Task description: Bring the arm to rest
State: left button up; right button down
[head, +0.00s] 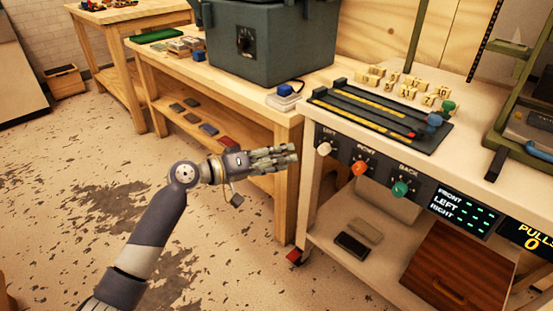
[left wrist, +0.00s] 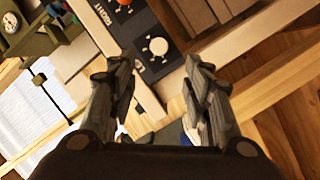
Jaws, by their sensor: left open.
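My left gripper (head: 273,159) reaches in from the lower left in the head view, in front of the wooden workbench. It holds nothing. In the left wrist view its two dark fingers (left wrist: 166,95) stand apart with a clear gap between them. A white knob (head: 323,149) on the white table's front panel is to the right of the fingertips and apart from them; it also shows beyond the fingers in the left wrist view (left wrist: 158,46). My right gripper is in neither view.
The white table (head: 335,107) carries a black slotted board (head: 380,118) and several numbered blocks (head: 408,85). An orange knob (head: 360,168) and a green knob (head: 400,188) are on its panel. A grey box (head: 270,50) stands on the wooden bench (head: 190,74).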

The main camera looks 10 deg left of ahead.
pick_arm(q)
jog(key=shift+s+a, duration=0.35)
jog(key=shift+a, duration=0.1)
